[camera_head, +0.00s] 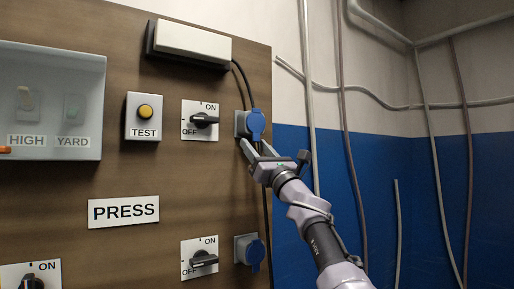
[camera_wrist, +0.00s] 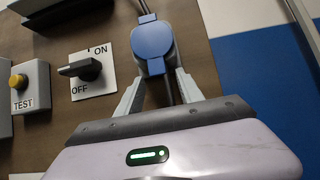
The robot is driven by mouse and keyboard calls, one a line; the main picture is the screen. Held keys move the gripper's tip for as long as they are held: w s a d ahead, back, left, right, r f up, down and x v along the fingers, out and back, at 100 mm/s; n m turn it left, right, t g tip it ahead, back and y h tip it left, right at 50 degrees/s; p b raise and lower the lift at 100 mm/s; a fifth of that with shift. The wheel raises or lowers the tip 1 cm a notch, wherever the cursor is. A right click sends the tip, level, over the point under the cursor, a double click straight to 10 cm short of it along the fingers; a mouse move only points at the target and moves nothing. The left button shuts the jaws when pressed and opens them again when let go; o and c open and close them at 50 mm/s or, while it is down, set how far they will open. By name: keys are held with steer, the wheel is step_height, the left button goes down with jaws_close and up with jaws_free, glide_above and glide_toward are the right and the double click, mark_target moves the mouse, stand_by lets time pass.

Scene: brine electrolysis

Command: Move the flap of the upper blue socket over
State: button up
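The upper blue socket (camera_head: 241,122) is mounted on the wooden panel, with its round blue flap (camera_head: 256,124) at the right. In the wrist view the flap (camera_wrist: 152,40) is a blue disc with a small tab at its lower edge. My gripper (camera_head: 255,146) is just below the flap in the head view. In the wrist view my gripper (camera_wrist: 156,82) has its two fingers apart, one on each side of the flap's lower end. No object is clamped. I cannot tell whether a finger touches the flap.
A rotary ON/OFF switch (camera_head: 203,120) sits left of the socket, with a yellow TEST button (camera_head: 144,111) beyond it. A lower blue socket (camera_head: 246,250) and another switch (camera_head: 202,260) are below. A black cable (camera_head: 243,85) runs down from a white box (camera_head: 192,42).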

steer(key=b+v, duration=0.7)
steer(key=v, duration=1)
steer(key=shift+s+d, duration=0.3)
steer(key=shift+s, duration=0.05)
